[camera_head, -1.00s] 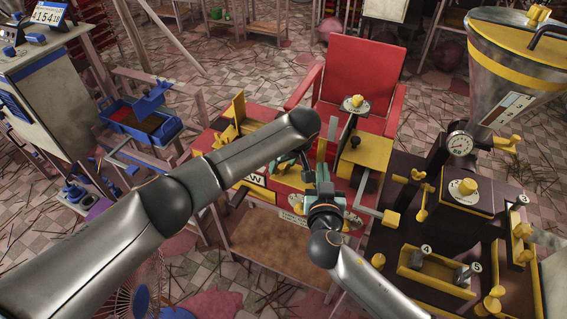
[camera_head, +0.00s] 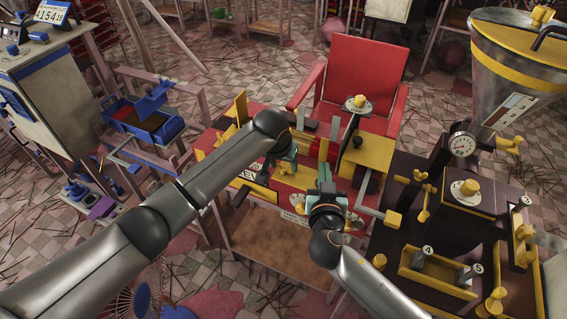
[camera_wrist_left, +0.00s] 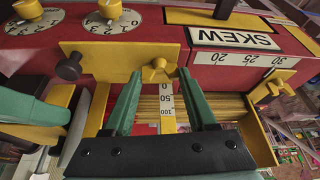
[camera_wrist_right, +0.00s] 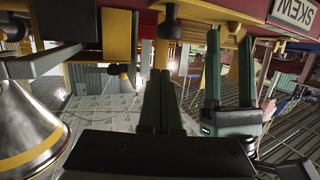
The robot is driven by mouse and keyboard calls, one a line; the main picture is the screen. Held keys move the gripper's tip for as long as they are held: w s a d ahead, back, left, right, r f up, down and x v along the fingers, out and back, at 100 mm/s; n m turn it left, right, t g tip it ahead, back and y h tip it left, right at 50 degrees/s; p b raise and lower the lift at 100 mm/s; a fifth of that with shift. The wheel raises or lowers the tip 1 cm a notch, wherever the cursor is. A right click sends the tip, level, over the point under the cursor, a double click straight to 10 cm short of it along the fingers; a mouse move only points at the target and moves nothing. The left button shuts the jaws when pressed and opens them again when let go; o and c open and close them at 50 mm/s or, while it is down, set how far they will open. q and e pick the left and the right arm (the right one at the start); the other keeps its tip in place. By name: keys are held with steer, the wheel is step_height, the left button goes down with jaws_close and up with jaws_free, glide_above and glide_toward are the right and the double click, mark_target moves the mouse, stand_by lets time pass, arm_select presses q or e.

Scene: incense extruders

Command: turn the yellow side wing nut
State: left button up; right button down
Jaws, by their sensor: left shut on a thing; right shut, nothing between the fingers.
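A red machine (camera_head: 300,183) with yellow plates stands ahead. In the left wrist view, a yellow wing nut (camera_wrist_left: 158,71) sits on its yellow front plate (camera_wrist_left: 110,60), above a 0-50-100 scale. My left gripper (camera_head: 285,165) is shut on this nut; its fingertips in that view (camera_wrist_left: 160,76) stand on either side of it. A second yellow wing nut (camera_wrist_left: 272,88) is on the yellow side bracket at the right of that view, clear of the fingers. My right gripper (camera_head: 325,172) is shut and empty; its fingers show together in the right wrist view (camera_wrist_right: 162,75), beside my left gripper.
A dark machine (camera_head: 390,225) with yellow parts and a large hopper (camera_head: 518,70) stands to the right. A blue tray (camera_head: 145,118) is on a stand at the left. A red chair (camera_head: 362,72) is behind the red machine. My two grippers are close together.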

arm_select(q)
steer(key=shift+m, duration=0.3)
steer(key=o, duration=1.4)
steer(key=shift+c, duration=0.2)
steer(key=v, duration=1.2)
steer(key=shift+a, duration=0.1)
steer(key=v, duration=1.2)
